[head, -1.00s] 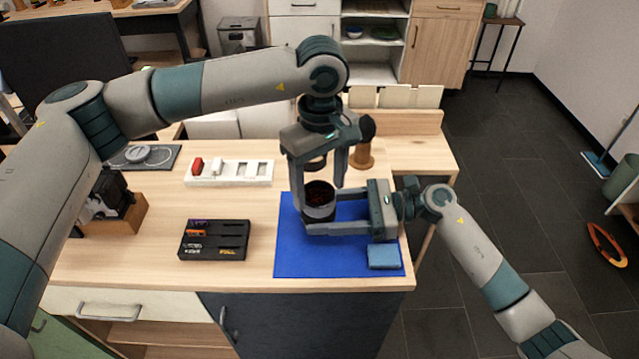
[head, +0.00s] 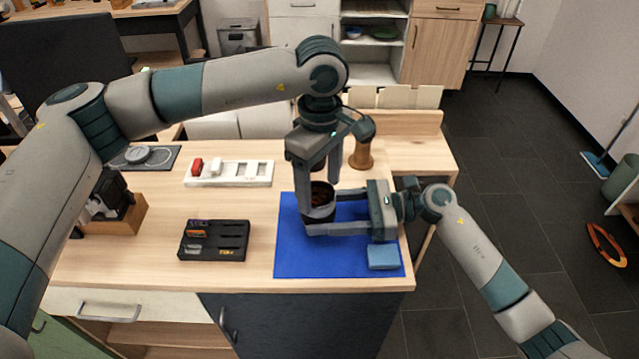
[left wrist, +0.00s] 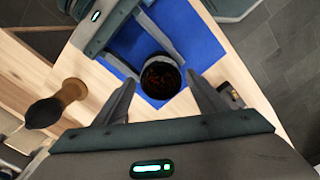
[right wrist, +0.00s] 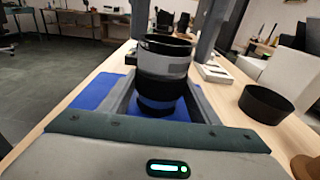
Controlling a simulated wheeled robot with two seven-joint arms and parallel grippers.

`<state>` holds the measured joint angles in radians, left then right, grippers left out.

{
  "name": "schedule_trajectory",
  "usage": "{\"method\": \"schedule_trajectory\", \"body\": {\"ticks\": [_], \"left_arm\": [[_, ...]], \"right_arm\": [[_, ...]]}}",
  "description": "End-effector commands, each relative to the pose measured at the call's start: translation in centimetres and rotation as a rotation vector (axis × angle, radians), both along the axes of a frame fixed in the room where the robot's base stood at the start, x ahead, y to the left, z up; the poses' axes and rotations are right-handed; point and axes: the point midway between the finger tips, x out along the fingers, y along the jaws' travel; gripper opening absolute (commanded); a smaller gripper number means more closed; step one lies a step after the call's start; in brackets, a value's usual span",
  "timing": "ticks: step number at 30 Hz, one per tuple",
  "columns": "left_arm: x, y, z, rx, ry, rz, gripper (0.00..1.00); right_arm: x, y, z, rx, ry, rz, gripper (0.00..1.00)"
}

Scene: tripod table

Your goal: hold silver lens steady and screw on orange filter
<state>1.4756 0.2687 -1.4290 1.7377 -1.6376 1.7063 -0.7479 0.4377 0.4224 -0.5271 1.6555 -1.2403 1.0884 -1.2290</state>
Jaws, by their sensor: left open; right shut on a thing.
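The silver lens (head: 319,212) stands upright over the blue mat, its dark barrel with a grey band showing in the right wrist view (right wrist: 165,68). My right gripper (right wrist: 163,92) is shut around the lens from the side. Dark glass with an orange-brown tint fills the lens's top in the left wrist view (left wrist: 160,78); I cannot tell whether this is the orange filter or how it is seated. My left gripper (head: 317,184) points down over the lens top, open, with its fingers apart on either side of it.
A blue mat (head: 300,262) carries a light blue cloth or block (head: 383,257). A black slotted case (head: 214,240) with an orange piece lies to the left. Behind are a white tray (head: 229,173) and a wooden-handled brush (head: 361,153). A black open cup (right wrist: 267,104) stands near the lens.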

Motion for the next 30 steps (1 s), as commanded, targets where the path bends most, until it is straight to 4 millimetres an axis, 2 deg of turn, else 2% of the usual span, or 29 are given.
{"method": "schedule_trajectory", "body": {"ticks": [1,6,7,30], "left_arm": [[-0.01,-0.01,-0.03,0.000,0.000,-0.001,0.63],[0.00,-0.01,-0.03,0.000,0.000,-0.002,0.22],[0.00,-0.01,-0.02,-0.001,-0.001,-0.002,0.17],[0.04,-0.01,-0.20,-0.001,-0.001,-0.029,0.17]], "right_arm": [[0.00,-0.05,-0.25,-0.004,0.002,-0.001,0.43],[0.01,-0.05,-0.23,-0.004,0.001,-0.001,0.43],[0.00,-0.05,-0.23,-0.004,0.001,-0.001,0.43],[-0.04,0.01,-0.08,-0.001,0.000,0.001,0.43]]}}
